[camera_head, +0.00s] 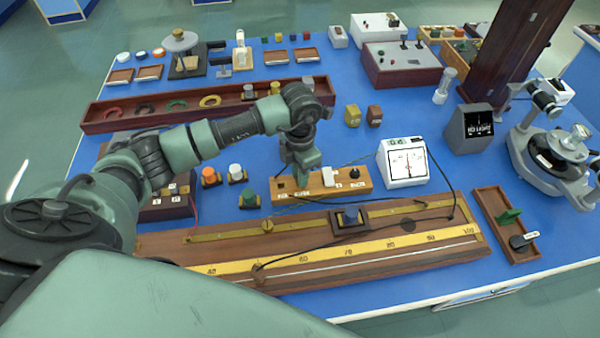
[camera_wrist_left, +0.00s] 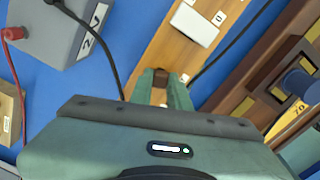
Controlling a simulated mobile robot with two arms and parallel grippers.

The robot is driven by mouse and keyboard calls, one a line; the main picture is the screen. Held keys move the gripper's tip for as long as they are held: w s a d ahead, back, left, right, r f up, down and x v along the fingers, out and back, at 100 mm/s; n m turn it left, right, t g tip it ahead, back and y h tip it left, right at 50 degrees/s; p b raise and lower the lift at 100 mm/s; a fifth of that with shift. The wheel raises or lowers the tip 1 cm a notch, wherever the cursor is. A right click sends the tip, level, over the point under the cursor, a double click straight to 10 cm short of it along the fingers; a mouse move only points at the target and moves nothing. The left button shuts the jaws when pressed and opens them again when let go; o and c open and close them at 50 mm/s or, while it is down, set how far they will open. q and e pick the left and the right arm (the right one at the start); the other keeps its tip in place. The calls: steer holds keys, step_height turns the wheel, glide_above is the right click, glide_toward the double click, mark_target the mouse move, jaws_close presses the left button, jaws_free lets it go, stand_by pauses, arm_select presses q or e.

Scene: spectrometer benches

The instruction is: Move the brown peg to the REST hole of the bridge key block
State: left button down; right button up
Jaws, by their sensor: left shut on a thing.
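The bridge key block (camera_head: 325,192) is a long light-wood block with a white key (camera_head: 328,176), a dark round knob (camera_head: 354,173) and a dark hole or socket (camera_head: 282,184) near its left end. My left gripper (camera_head: 304,180) points down over the block, between that dark spot and the white key. In the left wrist view the gripper (camera_wrist_left: 161,90) is shut on the small brown peg (camera_wrist_left: 161,77), directly over the block's wood (camera_wrist_left: 155,45). The fingers hide the peg's lower end, so I cannot tell whether it sits in a hole. My right gripper is not in view.
The long metre bridge (camera_head: 330,245) lies in front of the block, with black leads crossing near it. Orange, white and green knobs (camera_head: 236,172) stand left of the block. A white galvanometer (camera_head: 403,163) stands to its right. A long reddish tray (camera_head: 205,104) lies behind.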

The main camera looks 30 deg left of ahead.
arm_select(q)
steer(key=shift+f, duration=0.1)
steer(key=c, duration=1.5)
jaws_free()
steer(key=shift+o, duration=1.2)
step_height(320, 180, up, 8)
steer(key=shift+f+b, duration=0.15)
steer(key=shift+b, duration=0.7)
